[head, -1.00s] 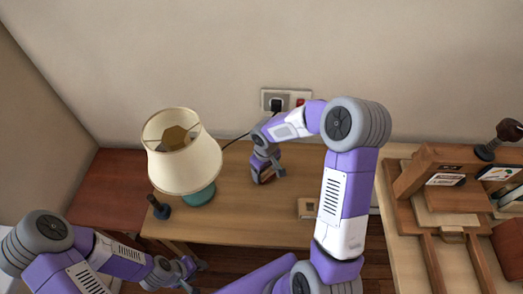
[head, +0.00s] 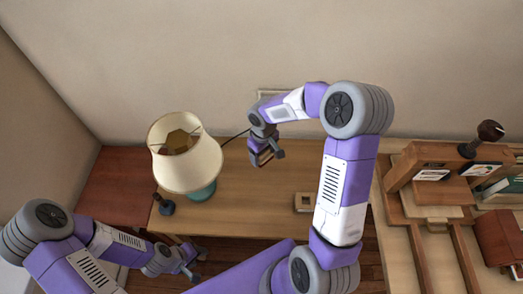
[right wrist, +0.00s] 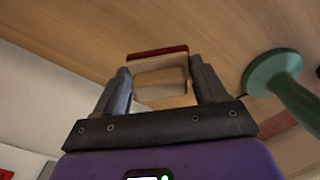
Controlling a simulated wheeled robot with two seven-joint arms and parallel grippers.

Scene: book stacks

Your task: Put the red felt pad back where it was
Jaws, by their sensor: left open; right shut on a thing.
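My right gripper (head: 266,158) is shut on a small pale wooden block with a red face, which I take to be the red felt pad (right wrist: 157,52). In the right wrist view the block sits between the two fingers of the right gripper (right wrist: 160,85), its red edge facing the wooden table. In the head view the arm and fingers mostly hide it. It is over the back of the table (head: 245,205), right of the lamp; its height cannot be told. My left gripper (head: 190,272) is open and empty at the table's front left.
A lamp with a cream shade (head: 186,155) and teal base (right wrist: 280,75) stands at the table's left. A dark-knobbed object (head: 165,206) stands beside it. A small wooden block (head: 304,202) lies near my right forearm. A wooden press (head: 432,178) occupies the right-hand bench.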

